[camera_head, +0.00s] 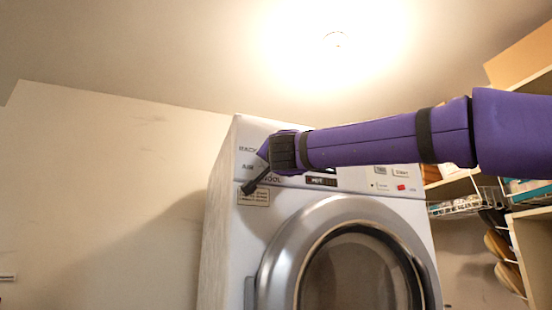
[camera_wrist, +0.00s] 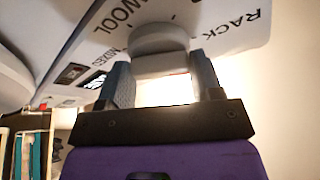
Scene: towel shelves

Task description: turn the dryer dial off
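The white front-loading dryer (camera_head: 230,225) stands ahead with a panel along its top. In the wrist view, the round grey-white dial (camera_wrist: 160,42) is on the panel, with printed words such as WOOL and RACK around it. My gripper (camera_wrist: 162,68) faces the dial. Its two fingers stand apart, one on each side of the dial's near part. Whether they touch the dial I cannot tell. In the head view, my gripper (camera_head: 260,180) is at the panel's left end, and my arm hides the dial and part of the panel.
The dryer's round door (camera_head: 275,265) is below the panel and looks closed. Shelves with a wire basket (camera_head: 460,207) and other items stand to the right. A cardboard box (camera_head: 520,60) is at the upper right. A bare wall (camera_head: 100,170) is on the left.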

